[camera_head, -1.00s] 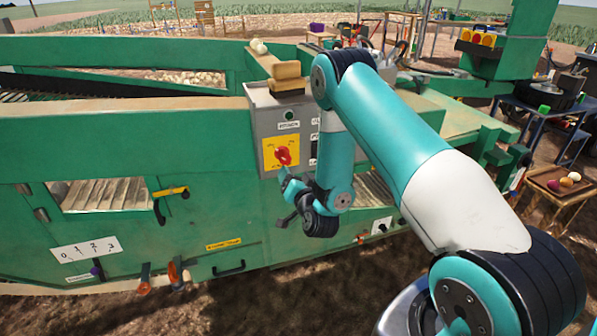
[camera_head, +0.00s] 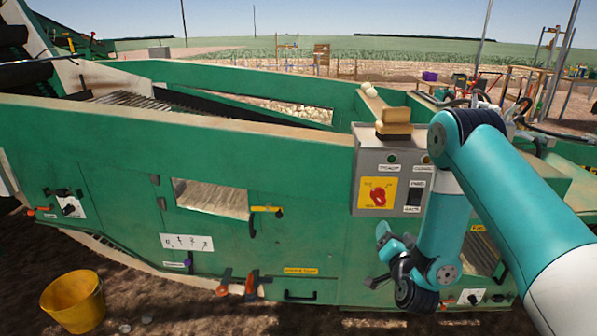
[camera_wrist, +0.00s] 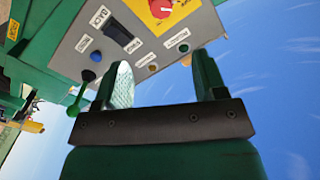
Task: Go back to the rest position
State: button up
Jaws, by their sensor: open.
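My gripper (camera_head: 374,262) hangs beside the green machine (camera_head: 100,165), below the grey control box (camera_head: 367,152), with its arm folded. In the wrist view my gripper (camera_wrist: 165,85) shows two fingers apart with nothing between them. The control box (camera_wrist: 140,30) fills the upper part of the wrist view, with a red rotary knob (camera_wrist: 161,8) on a yellow plate, a black switch and several round buttons. In the head view the red knob (camera_head: 378,196) sits on its yellow plate, left of my arm. The gripper is apart from the box.
A yellow bucket (camera_head: 73,302) stands on the soil at the lower left. Orange handles (camera_head: 250,285) and a black-and-yellow latch (camera_head: 265,210) stick out of the machine's side. A brush-like block (camera_head: 394,123) lies on top of the control box. Bare soil lies in front.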

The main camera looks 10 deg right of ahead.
jog(key=w+a+r+n+g+y, duration=0.2)
jog(key=w+a+r+n+y, duration=0.15)
jog(key=a+r+y, duration=0.45)
jog(key=s+a+r+n+g+y, duration=0.1)
jog(key=s+a+r+n+g, duration=0.1)
jog(key=s+a+r+g, duration=0.3)
jog(key=s+a+n+g+y, duration=0.1)
jog(key=s+a+n, duration=0.15)
jog(key=a, duration=0.35)
jog(key=s+a+r+n+g, duration=0.1)
jog(key=s+r+n+g, duration=0.1)
jog(key=s, duration=0.6)
jog(key=s+a+r+n+g, duration=0.1)
jog(key=s+r+n+g, duration=0.2)
jog(key=s, duration=0.6)
jog(key=s+a+r+n+g, duration=0.1)
jog(key=s+r+n+g, duration=0.2)
jog(key=s, duration=0.5)
jog(key=shift+s+r+g+h, duration=0.15)
jog(key=shift+s+g+h, duration=0.25)
jog(key=shift+g, duration=0.3)
